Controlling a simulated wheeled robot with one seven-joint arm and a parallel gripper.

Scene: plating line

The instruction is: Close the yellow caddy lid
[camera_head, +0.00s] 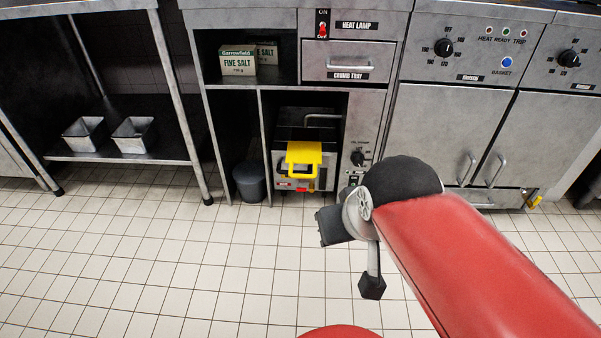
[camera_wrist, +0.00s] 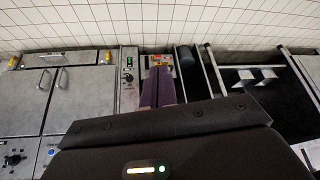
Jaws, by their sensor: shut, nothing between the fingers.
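The yellow caddy lid (camera_head: 304,153) shows in the head view at the front of a metal unit in the low bay under the counter. Its flat yellow face is seen from above, with a narrower yellow part hanging below it. I cannot tell how far open it stands. A little yellow also shows beyond my fingers in the wrist view. My gripper (camera_wrist: 160,72) is shut and empty, its two fingers side by side and pointing towards that bay. They hide part of the unit in the wrist view. I cannot make out the fingertips in the head view.
A dark bin (camera_head: 249,182) stands left of the metal unit (camera_head: 284,180). A control panel with a black knob (camera_head: 358,159) borders the bay on the right. Salt boxes (camera_head: 238,62) sit on the shelf above. The tiled floor (camera_head: 180,260) in front is clear.

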